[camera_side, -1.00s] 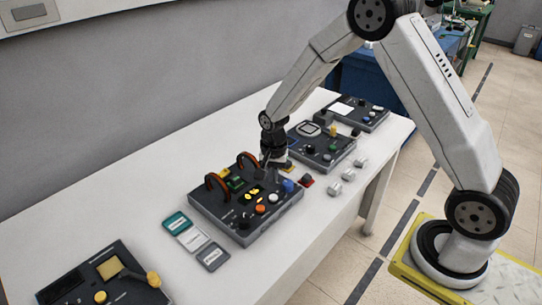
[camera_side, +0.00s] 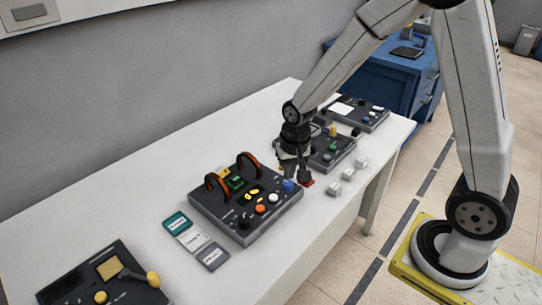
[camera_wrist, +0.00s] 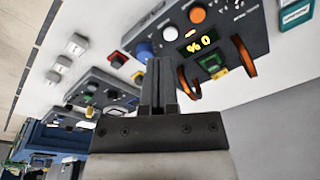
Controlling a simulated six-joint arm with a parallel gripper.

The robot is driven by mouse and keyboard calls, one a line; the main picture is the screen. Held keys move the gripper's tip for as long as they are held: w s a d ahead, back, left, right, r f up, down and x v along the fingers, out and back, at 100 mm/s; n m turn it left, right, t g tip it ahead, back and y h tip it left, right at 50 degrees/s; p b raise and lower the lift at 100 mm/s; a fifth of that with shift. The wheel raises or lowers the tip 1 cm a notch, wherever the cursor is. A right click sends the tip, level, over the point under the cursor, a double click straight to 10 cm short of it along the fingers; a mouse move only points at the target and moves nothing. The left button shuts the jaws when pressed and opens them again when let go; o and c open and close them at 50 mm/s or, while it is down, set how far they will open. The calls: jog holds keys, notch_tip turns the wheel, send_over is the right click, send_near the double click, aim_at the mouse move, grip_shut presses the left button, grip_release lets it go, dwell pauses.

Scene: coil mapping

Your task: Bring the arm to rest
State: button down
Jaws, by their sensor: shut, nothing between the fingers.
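My gripper (camera_side: 304,177) is shut with nothing between its fingers. In the side view it points down just right of the nearer control box (camera_side: 240,208), by that box's right corner and a red block (camera_side: 307,183) on the table. Whether the fingertips touch anything is unclear. In the wrist view my gripper (camera_wrist: 158,66) shows its fingers together, in front of the box with two orange-and-black arched handles, a yellow display and coloured buttons. My arm reaches over the table from its base at the right and hides part of the middle control box (camera_side: 335,152).
A white table (camera_side: 110,200) carries the boxes. A further box (camera_side: 370,118) stands at the back, another (camera_side: 95,275) at the front left. Three label cards (camera_side: 195,240) lie beside the nearer box. Small pale blocks (camera_side: 348,175) sit near the right edge. A blue cabinet (camera_side: 395,75) stands behind.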

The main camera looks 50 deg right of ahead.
jog(key=s+a+r+n+t, duration=0.1)
jog(key=s+r+n, duration=0.2)
jog(key=s+n, duration=0.3)
jog(key=shift+s+a+r, duration=0.15)
jog(key=shift+s+r, duration=0.1)
jog(key=shift+s, duration=1.45)
